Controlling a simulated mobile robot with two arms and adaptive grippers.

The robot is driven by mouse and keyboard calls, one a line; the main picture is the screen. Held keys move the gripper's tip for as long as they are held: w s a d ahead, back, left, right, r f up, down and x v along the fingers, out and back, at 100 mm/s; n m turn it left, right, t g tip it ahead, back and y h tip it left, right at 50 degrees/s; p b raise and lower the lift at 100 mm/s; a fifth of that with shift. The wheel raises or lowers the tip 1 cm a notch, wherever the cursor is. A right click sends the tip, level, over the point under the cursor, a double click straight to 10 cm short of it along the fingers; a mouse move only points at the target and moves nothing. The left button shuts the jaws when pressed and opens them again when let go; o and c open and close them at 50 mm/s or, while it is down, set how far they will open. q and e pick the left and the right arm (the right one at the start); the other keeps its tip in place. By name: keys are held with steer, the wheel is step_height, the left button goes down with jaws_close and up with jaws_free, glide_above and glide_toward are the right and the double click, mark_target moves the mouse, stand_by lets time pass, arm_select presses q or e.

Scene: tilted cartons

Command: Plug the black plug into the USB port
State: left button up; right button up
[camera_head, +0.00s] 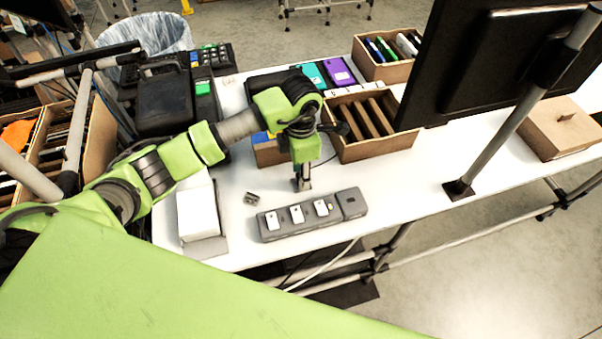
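My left gripper (303,185) points straight down over the white table, just behind a long grey strip (272,234). The strip has several white rectangles along its top and a dark square at its right end; it may hold the USB port, but I cannot make out an opening. The fingers are too small to tell whether they are open or shut, or hold anything. A small grey metallic piece (252,198) lies on the table left of the gripper. I cannot clearly pick out a black plug. My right gripper is not in view.
A wooden box with dividers (372,150) stands behind the gripper on the white table (418,177). A white block (198,212) lies left of the strip. A black monitor (480,60) on a grey pole overhangs the right side. The table right of the strip is clear.

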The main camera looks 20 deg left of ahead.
arm_select(q)
steer(key=shift+f, duration=0.25)
jaws_close()
steer(key=shift+r, duration=0.1)
